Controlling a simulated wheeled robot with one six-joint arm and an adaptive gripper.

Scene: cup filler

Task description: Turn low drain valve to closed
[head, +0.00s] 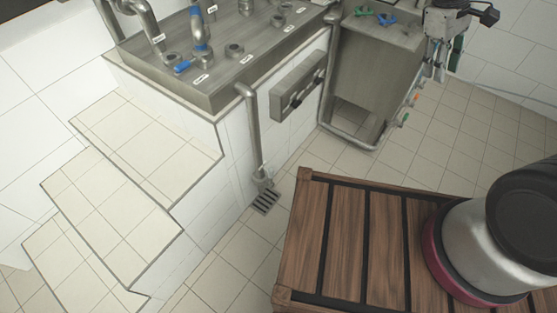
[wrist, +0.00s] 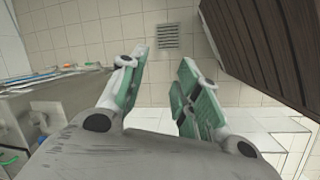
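A metal drain pipe (head: 251,120) drops from the steel counter to a floor grate (head: 265,201), with a small fitting (head: 262,178) at its lower end. I cannot tell whether this fitting is the low drain valve, or its position. Small coloured handles (head: 405,117) line the right side of a steel cabinet. My gripper (head: 441,68) hangs beside that cabinet at the upper right. In the wrist view my gripper (wrist: 160,72) is open and empty, its green pads apart. The floor grate (wrist: 167,35) shows beyond the fingers, well out of contact.
The steel counter (head: 220,88) bears pipes, fittings and a blue handle (head: 183,67). The steel cabinet (head: 375,75) has blue and green handles on top. Tiled steps (head: 110,205) are at left, a slatted wooden platform (head: 340,240) at front. Tiled floor (head: 440,140) is clear between.

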